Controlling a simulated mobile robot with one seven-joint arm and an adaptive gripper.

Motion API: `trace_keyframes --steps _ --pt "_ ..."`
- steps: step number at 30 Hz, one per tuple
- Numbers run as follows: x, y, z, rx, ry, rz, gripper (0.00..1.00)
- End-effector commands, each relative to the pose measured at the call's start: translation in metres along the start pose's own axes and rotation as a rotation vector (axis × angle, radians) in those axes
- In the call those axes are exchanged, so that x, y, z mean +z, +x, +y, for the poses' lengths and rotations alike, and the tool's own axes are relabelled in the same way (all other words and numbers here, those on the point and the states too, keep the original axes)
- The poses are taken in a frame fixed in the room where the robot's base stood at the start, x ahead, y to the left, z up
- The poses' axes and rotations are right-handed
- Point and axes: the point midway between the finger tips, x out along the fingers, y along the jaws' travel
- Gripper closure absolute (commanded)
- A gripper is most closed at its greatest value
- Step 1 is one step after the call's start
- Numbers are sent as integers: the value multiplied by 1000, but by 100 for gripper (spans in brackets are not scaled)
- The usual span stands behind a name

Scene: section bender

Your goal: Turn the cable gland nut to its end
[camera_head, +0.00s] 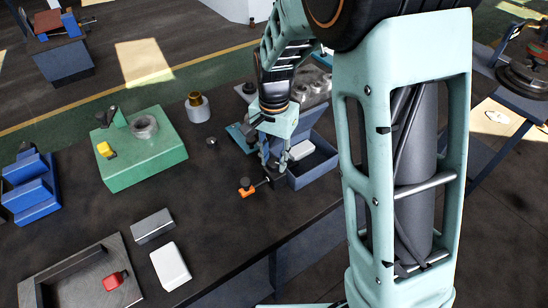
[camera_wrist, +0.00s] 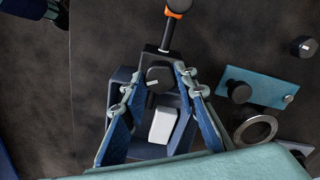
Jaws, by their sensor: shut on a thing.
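The part that looks like the cable gland nut (camera_wrist: 159,79) is a dark round knob with a pale mark. In the wrist view it lies between the two fingertips of my gripper (camera_wrist: 158,73), which are shut on it. It sits on a dark block that has a rod with an orange and black handle (camera_wrist: 177,8). In the head view my gripper (camera_head: 273,160) points down beside this block, and the orange handle (camera_head: 246,187) sticks out to the left. The nut itself is hidden there by the fingers.
A blue bin (camera_head: 318,164) with a white block (camera_head: 301,150) stands right beside my gripper. A teal plate (camera_wrist: 262,87) with a black knob and a metal ring (camera_wrist: 256,130) lie to the right in the wrist view. A green fixture (camera_head: 145,160) stands left.

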Motion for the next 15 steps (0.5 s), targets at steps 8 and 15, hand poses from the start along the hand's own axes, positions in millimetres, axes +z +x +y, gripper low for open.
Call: trace_keyframes --steps 8,15 --pt "0 0 0 -1 0 1 55" --pt "-1 -4 -1 -2 0 2 55"
